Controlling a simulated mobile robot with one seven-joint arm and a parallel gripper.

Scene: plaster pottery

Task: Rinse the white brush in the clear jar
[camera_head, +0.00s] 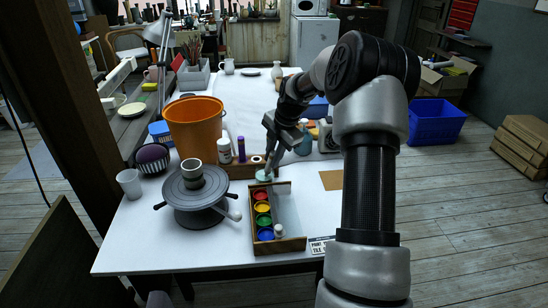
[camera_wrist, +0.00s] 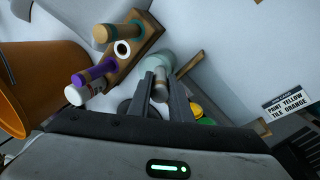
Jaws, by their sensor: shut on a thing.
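My gripper (camera_head: 272,165) is in the middle of the table in the head view, just above the clear jar (camera_head: 264,176). In the wrist view the fingers of my gripper (camera_wrist: 164,98) are closed around a pale cylindrical handle, which looks like the white brush (camera_wrist: 161,88). The pale greenish jar (camera_wrist: 156,63) lies just beyond the fingertips there. The brush's lower end is hidden, so I cannot tell whether it is inside the jar. The brush is barely visible in the head view.
A paint tray (camera_head: 291,215) with several colours sits in front of the jar. A turntable (camera_head: 190,208) bears a grey cup (camera_head: 192,173). A sign (camera_wrist: 288,103) reads "PAINT YELLOW TILE ORANGE".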

